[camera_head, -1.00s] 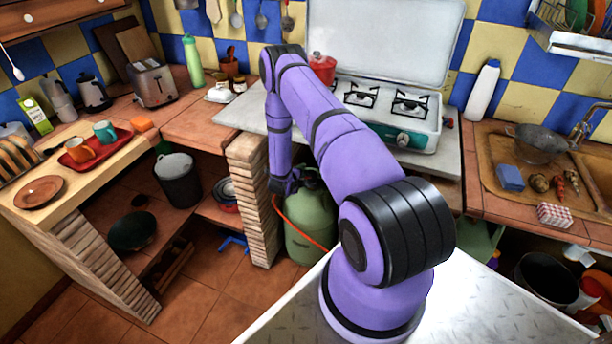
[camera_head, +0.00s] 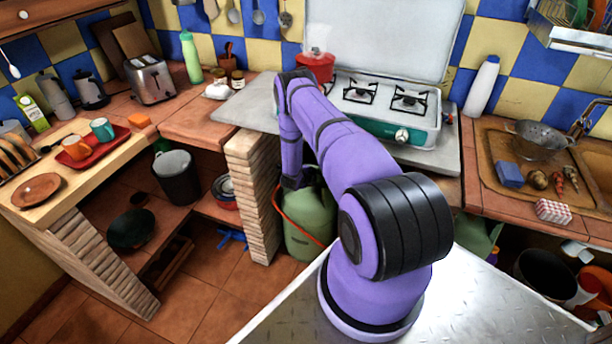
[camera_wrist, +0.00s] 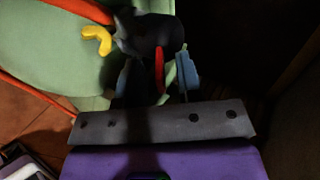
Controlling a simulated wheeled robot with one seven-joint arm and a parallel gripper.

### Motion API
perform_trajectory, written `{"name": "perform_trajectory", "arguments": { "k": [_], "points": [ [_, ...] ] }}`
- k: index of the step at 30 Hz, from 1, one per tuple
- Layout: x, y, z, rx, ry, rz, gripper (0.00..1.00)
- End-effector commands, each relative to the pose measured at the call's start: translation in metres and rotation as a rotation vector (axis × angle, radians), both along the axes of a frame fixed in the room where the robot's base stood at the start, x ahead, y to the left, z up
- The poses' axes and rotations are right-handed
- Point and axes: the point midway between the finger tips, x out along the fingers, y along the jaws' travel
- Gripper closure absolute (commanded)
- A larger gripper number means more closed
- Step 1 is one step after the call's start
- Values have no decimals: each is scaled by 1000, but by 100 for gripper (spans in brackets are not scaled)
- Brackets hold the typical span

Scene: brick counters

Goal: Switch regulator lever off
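The green gas cylinder (camera_head: 310,225) stands under the counter, with an orange-red hose along its side. In the wrist view, its green surface (camera_wrist: 60,60) fills the upper left. A dark grey regulator (camera_wrist: 148,32) sits at the top centre, with a yellow piece (camera_wrist: 97,40) on its left. A thin red lever-like piece (camera_wrist: 159,70) with a green part beside it lies between the blue-grey fingers. My gripper (camera_wrist: 158,78) is open around it, fingers apart, and contact is not clear. In the head view, my gripper is low beside the cylinder top, mostly hidden by my arm.
A brick pillar (camera_head: 254,195) stands left of the cylinder. The stove (camera_head: 385,110) and its countertop lie above. A dark bucket (camera_head: 177,178) and a shelf with bowls are further left. The wrist view is dark on the right.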

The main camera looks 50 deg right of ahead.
Motion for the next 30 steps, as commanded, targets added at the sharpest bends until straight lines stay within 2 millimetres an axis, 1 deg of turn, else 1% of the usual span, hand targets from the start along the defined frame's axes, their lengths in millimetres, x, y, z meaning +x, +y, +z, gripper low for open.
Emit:
{"name": "perform_trajectory", "arguments": {
  "k": [8, 9, 11, 12, 13, 23, 30],
  "points": [
    [1, -2, -1, -1, 0, 0, 67],
    [1, -2, -1, -1, 0, 0, 72],
    [1, -2, -1, -1, 0, 0, 85],
    [1, -2, -1, -1, 0, 0, 95],
    [1, -1, -1, -1, 0, 0, 100],
    [1, -1, -2, -17, -7, 0, 100],
    [-1, 2, -6, -114, -44, 2, 100]
  ]
}}
